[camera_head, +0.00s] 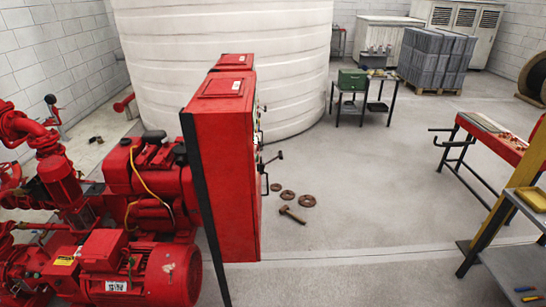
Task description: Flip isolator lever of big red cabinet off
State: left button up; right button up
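The big red cabinet (222,165) stands left of the middle in the head view, seen mostly from its side. Its front faces right and is seen nearly edge-on. A dark lever with a round knob (280,155) sticks out from that front to the right. A second dark handle (266,184) shows just below it. I cannot tell for sure which one is the isolator lever, or its exact position. Small fittings higher on the front are hard to make out. Neither of my grippers is in view.
Red pumps and a motor (145,275) fill the left side. A white tank (235,60) stands behind the cabinet. A hammer (292,214) and rusty rings (306,201) lie on the floor. A red workbench (500,140) is at right.

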aim_at(280, 155)
jog(key=l, duration=0.25)
jog(key=i+l, duration=0.1)
jog(key=l, duration=0.2)
jog(key=i+l, duration=1)
jog(key=i, duration=0.2)
jog(key=i+l+u, duration=0.15)
jog(key=i+l, duration=0.85)
jog(key=i, duration=0.2)
